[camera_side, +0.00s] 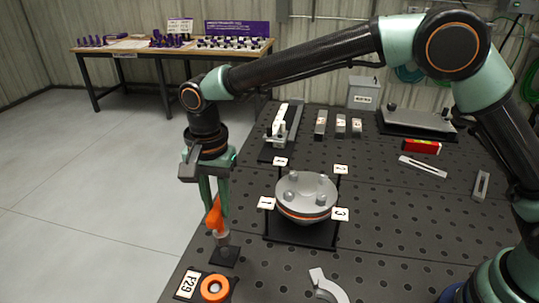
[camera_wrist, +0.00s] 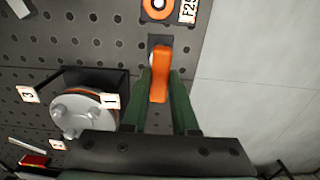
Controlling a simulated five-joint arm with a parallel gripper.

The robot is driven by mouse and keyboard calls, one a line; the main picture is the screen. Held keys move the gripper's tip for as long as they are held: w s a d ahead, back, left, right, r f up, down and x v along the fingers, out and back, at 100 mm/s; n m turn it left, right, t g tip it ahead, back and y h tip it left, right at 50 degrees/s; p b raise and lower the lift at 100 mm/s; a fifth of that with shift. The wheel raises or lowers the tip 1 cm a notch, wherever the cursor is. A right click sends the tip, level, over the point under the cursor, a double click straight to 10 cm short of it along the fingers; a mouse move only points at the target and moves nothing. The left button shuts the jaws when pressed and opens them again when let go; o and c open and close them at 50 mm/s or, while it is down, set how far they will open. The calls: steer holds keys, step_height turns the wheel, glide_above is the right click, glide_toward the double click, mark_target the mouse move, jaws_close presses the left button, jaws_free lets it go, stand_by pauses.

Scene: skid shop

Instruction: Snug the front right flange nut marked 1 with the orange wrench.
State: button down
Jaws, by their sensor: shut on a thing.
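The orange wrench (camera_side: 214,214) is upright between the fingers of my gripper (camera_side: 213,198), which is shut on its handle. In the wrist view the orange handle (camera_wrist: 160,73) lies between the two green fingers (camera_wrist: 161,85). A grey cylindrical part shows below the handle, over a small black base (camera_side: 224,256); I cannot tell whether the wrench touches that base. The round grey flange (camera_side: 306,190) stands on a black frame to the right, apart from the wrench. Its nut (camera_wrist: 88,101) nearest the tag 1 (camera_side: 266,203) is clear of my gripper.
Tags 2 (camera_side: 341,169) and 3 (camera_side: 340,214) stand around the flange. Blocks and a red box (camera_side: 422,146) are farther back.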

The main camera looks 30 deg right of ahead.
steer(key=shift+r, duration=0.1)
step_height(320, 180, up, 16)
steer(key=f, duration=0.1)
steer(key=d+r+m, duration=0.1)
steer(key=d+m, duration=0.3)
steer(key=d, duration=1.2)
step_height(320, 180, down, 8)
steer(key=n, duration=0.6)
steer(key=shift+s, duration=0.35)
steer(key=shift+d+r, duration=0.1)
steer(key=n, duration=0.6)
steer(key=shift+f, duration=0.3)
stand_by(0.4)
